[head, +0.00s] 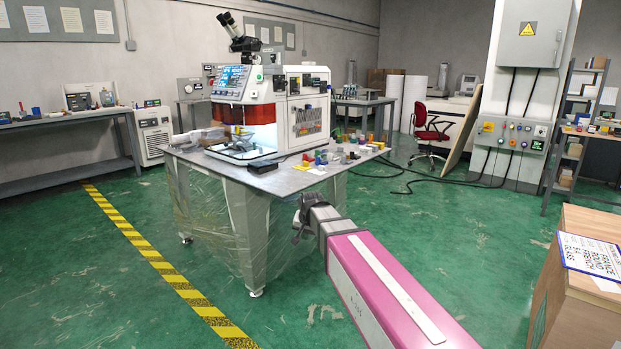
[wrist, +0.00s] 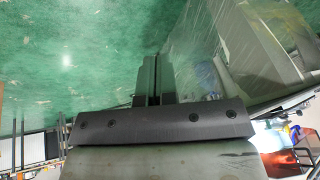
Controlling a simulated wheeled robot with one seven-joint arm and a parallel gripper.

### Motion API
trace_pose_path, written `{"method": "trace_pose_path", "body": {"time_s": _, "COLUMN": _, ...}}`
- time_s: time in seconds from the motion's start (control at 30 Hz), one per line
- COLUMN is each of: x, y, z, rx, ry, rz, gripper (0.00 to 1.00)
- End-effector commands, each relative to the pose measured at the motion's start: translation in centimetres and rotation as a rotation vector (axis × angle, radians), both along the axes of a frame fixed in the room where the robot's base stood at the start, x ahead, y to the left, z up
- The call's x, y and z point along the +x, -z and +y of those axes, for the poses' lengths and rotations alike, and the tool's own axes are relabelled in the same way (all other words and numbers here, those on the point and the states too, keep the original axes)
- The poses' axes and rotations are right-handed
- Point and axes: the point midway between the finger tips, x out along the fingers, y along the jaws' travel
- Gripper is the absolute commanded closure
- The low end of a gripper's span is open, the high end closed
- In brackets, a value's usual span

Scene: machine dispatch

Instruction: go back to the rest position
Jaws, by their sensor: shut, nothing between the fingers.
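My gripper shows in the wrist view (wrist: 151,75) with its two dark fingers together and nothing between them. Green floor lies beyond the fingertips. In the head view, my pink and white arm reaches forward from the lower right, and its grey end (head: 303,214) is beside the near right corner of the worktable (head: 240,178). The fingers are too small to make out in the head view. The wrist view looks past the table's side, with clear wrapping at the upper right.
A white machine with a microscope (head: 262,100) and several small coloured parts stand on the table. A red chair (head: 432,132) and a grey electrical cabinet (head: 530,32) are behind. Green floor is open on the left, past a yellow-black stripe (head: 160,262).

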Motion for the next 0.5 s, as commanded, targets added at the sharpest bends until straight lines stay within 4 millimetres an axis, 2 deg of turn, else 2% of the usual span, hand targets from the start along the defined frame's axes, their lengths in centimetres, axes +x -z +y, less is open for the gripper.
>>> {"method": "trace_pose_path", "body": {"time_s": 0.03, "x": -1.9, "y": 2.0, "z": -2.7, "rx": -0.027, "ry": -0.008, "rz": 0.033, "gripper": 1.0}}
{"method": "trace_pose_path", "body": {"time_s": 0.2, "x": -7.0, "y": 7.6, "z": -9.9, "rx": -0.102, "ry": -0.066, "rz": 0.144, "gripper": 1.0}}
{"method": "trace_pose_path", "body": {"time_s": 0.4, "x": -13.8, "y": 12.6, "z": -16.7, "rx": -0.155, "ry": -0.141, "rz": 0.277, "gripper": 1.0}}
{"method": "trace_pose_path", "body": {"time_s": 0.5, "x": -16.5, "y": 14.2, "z": -18.8, "rx": -0.166, "ry": -0.173, "rz": 0.327, "gripper": 1.0}}
